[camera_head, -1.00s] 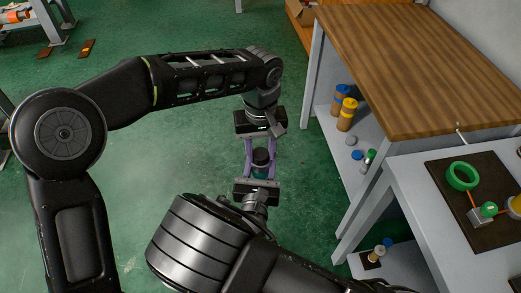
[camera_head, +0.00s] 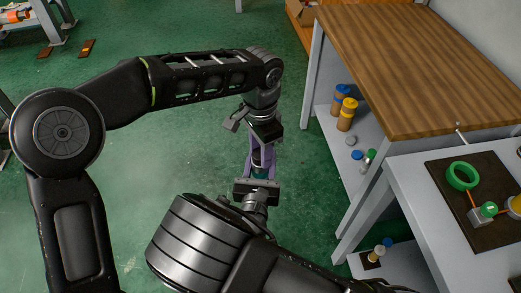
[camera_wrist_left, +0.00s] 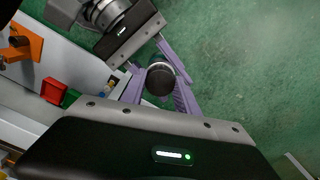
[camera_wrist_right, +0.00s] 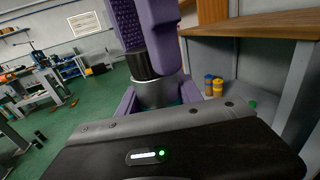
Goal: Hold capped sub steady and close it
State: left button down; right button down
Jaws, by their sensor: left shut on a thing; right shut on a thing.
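The capped sub (camera_wrist_right: 155,94) is a short silver cylinder with a dark ribbed cap (camera_wrist_right: 142,66). It is held in the air between my two grippers, left of the grey bench. My left gripper (camera_head: 261,152) comes from the far side and its purple fingers are shut on the cap. My right gripper (camera_head: 259,172) comes from the near side and its purple fingers are shut on the body, near a teal part. In the left wrist view, the dark round cap end (camera_wrist_left: 160,80) shows between purple fingers. The thread between cap and body is mostly hidden.
A wood-topped bench (camera_head: 420,70) stands at right, with orange bottles (camera_head: 347,115) on its lower shelf. A nearer grey table (camera_head: 405,190) carries a dark mat (camera_head: 490,230) with a green ring (camera_head: 463,176). Green floor (camera_head: 150,180) is clear at left.

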pick_arm(q)
jog(key=shift+m, duration=0.5)
jog(key=c, duration=0.8)
grip_release()
jog(key=shift+c, duration=0.2)
jog(key=shift+r, duration=0.15)
notch_tip(320, 180, up, 7)
jog(key=shift+r, duration=0.15)
jog(key=shift+w, duration=0.1)
